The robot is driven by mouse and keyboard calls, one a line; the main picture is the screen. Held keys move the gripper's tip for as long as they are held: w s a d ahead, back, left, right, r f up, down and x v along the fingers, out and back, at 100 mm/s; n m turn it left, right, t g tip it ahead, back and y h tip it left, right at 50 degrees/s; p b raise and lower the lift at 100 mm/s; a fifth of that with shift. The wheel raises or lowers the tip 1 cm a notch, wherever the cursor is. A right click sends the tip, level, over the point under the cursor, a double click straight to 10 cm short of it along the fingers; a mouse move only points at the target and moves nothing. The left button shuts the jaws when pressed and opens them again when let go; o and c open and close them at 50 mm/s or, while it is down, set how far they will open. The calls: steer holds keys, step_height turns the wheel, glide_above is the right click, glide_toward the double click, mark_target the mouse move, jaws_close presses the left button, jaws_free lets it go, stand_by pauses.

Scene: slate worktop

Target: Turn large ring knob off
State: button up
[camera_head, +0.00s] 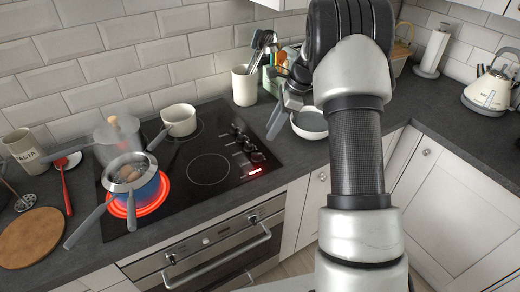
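The black cooktop (175,213) has a row of dark knobs (241,138) along its right side. I cannot tell from markings which one is the large ring knob. The front-left ring (151,204) glows red-orange under a blue pot (147,193) with egg-like things in its top. A small red light (254,171) shows at the cooktop's front right.
A clear lidded pot (115,132) and a white pan (179,120) stand on the back of the cooktop. The front-right ring (209,169) is bare. A round board (30,238) lies at left.

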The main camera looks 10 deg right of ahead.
mark_target(258, 154)
steer(key=x, duration=1)
steer(key=shift+a+f, duration=0.15)
steer(key=shift+f, duration=0.1)
jaws_close()
